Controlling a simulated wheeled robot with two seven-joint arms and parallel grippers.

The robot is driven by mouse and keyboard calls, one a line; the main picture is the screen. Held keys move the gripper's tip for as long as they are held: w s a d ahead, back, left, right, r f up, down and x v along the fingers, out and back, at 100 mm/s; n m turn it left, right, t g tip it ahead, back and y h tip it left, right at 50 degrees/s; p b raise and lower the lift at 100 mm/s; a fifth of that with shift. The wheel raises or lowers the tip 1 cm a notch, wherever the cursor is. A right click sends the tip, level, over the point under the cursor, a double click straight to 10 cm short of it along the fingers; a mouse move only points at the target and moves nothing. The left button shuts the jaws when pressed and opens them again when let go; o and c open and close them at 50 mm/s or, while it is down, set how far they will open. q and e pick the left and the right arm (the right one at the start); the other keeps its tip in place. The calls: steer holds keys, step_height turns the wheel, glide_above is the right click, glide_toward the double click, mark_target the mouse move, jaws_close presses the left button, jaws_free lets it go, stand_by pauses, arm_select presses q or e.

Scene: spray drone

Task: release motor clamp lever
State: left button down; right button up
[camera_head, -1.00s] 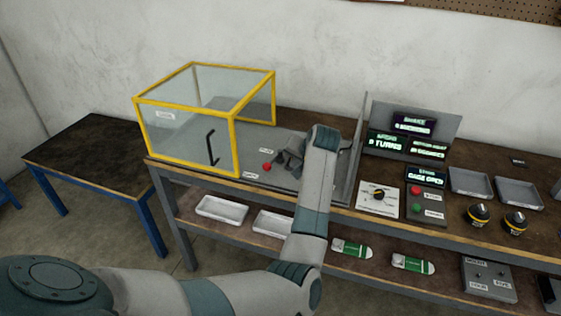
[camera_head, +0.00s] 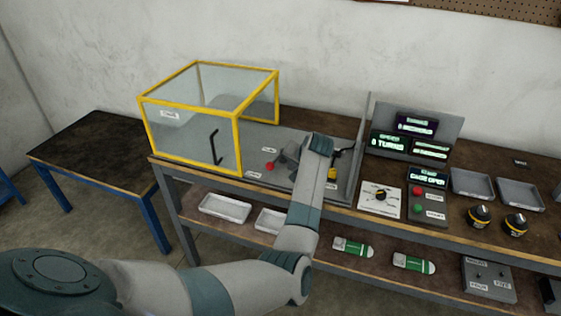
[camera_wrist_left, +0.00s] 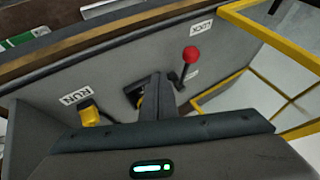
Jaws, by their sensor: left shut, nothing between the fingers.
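A lever with a round red knob (camera_head: 270,166) stands on the grey panel beside the yellow-framed cage, between two small white labels. In the left wrist view the red knob (camera_wrist_left: 191,54) is near a label reading LOCK (camera_wrist_left: 201,27). My left gripper (camera_head: 287,156) is shut and empty, just right of the red knob and apart from it. In the left wrist view my gripper's fingers (camera_wrist_left: 158,97) point at the panel, left of and below the knob. My wrist partly hides the panel behind it. My right gripper is not in view.
The yellow-framed clear cage (camera_head: 238,130) stands left of the lever. A yellow part (camera_head: 336,173) near a RUN label (camera_wrist_left: 75,97) sits right of my wrist. A grey upright panel (camera_head: 362,140) bounds the right side. Displays and a dial plate (camera_head: 380,199) stand further right.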

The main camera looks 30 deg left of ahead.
mark_target(276, 160)
arm_select(q)
steer(key=x, duration=0.3)
steer(key=shift+w+a+f+p, duration=0.1)
steer(key=shift+a+f+p, duration=0.2)
steer(key=shift+p, duration=0.1)
steer(key=a+p, duration=0.2)
steer(key=a, duration=0.1)
steer(key=shift+r, duration=0.2)
steer(key=shift+a, duration=0.5)
